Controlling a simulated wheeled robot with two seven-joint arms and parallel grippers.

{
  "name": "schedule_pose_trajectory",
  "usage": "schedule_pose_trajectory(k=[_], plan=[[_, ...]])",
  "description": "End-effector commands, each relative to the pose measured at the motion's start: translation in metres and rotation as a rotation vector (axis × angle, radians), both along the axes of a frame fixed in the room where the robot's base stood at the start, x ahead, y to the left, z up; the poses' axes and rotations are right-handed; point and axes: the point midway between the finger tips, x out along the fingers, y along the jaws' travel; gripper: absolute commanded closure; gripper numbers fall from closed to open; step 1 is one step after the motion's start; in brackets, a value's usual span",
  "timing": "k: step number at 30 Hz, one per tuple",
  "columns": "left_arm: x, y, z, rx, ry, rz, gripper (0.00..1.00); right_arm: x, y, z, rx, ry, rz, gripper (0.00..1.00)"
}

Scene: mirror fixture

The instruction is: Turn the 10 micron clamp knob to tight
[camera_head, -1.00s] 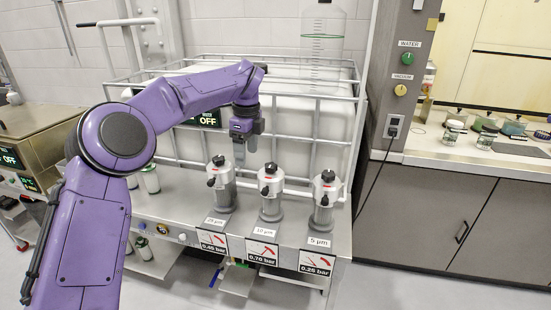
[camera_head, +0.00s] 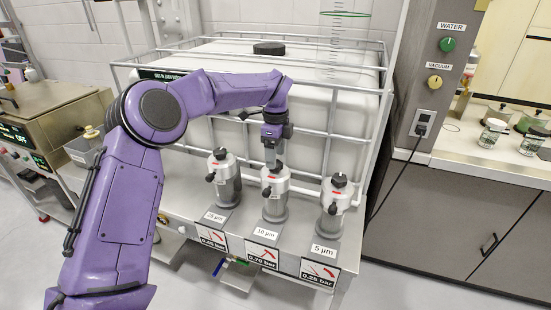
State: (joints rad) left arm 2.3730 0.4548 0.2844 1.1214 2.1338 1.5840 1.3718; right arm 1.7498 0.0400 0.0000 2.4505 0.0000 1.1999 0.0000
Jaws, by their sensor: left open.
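Three silver filter housings with black clamp knobs stand in a row on the steel bench. The middle one, the 10 micron housing (camera_head: 275,193), has a label (camera_head: 265,232) reading 10 µm at its foot. Its black clamp knob (camera_head: 267,191) sticks out at its left side. My left gripper (camera_head: 271,160) points down right above the top of this housing. It is open, and its fingers are small here; I cannot tell whether they touch the housing's top. My right gripper is not in view.
The 25 µm housing (camera_head: 224,178) stands left and the 5 µm housing (camera_head: 333,205) right, both close by. Pressure signs (camera_head: 262,256) hang on the bench's front edge. A white caged tank (camera_head: 300,110) stands behind. A grey panel with knobs (camera_head: 433,85) rises at right.

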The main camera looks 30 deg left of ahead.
Motion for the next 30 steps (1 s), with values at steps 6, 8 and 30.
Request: schedule_pose_trajectory(k=[6, 8, 30], plan=[[-0.001, 0.002, -0.024, 0.000, 0.001, 0.002, 0.32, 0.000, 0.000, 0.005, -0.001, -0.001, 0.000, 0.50], [-0.001, 0.002, -0.026, 0.000, 0.000, 0.003, 0.32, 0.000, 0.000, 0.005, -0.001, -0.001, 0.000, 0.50], [-0.001, 0.003, -0.026, -0.001, -0.002, -0.040, 0.88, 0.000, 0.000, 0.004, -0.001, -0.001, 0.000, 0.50]])
